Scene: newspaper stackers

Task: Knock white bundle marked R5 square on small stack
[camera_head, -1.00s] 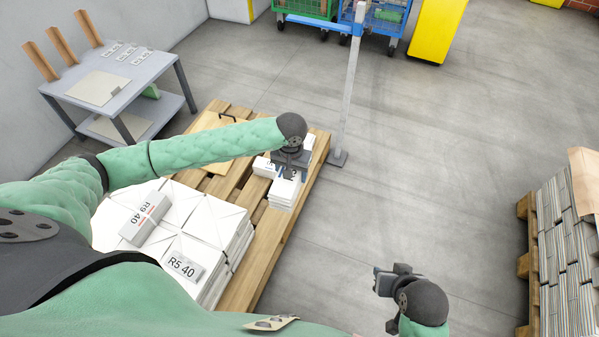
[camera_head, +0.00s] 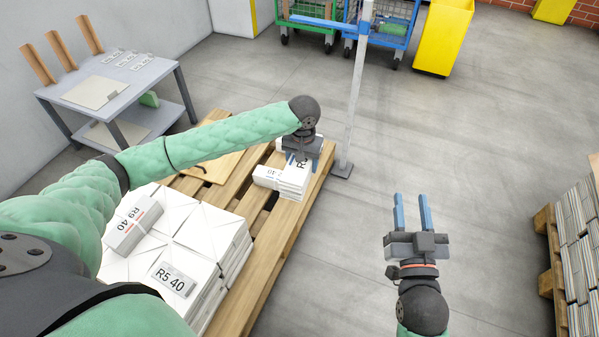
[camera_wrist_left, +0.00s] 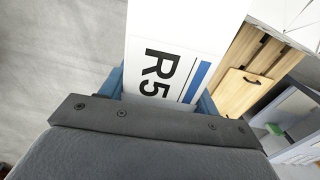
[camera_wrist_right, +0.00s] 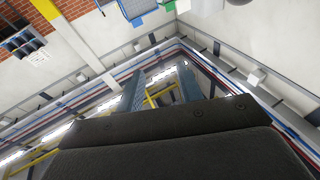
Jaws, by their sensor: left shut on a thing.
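A white bundle marked R5 (camera_wrist_left: 165,65), with a blue stripe, sits between my left gripper's blue fingers in the left wrist view. In the head view my left gripper (camera_head: 302,157) is shut on it at the small stack (camera_head: 292,190), hiding much of it. I cannot tell whether the bundle rests on the stack or is just above it. The small stack is white and stands near the pallet's right edge; a label with 40 shows on its left part. My right gripper (camera_head: 411,197) is open and empty over the floor, and its fingers show in the right wrist view (camera_wrist_right: 162,95).
A larger white stack (camera_head: 205,222) on the wooden pallet (camera_head: 262,262) bears a card marked R5 40 (camera_head: 172,279) and a grey bundle marked R9 40 (camera_head: 133,224). Another loaded pallet (camera_head: 546,228) is at right. The floor between is clear.

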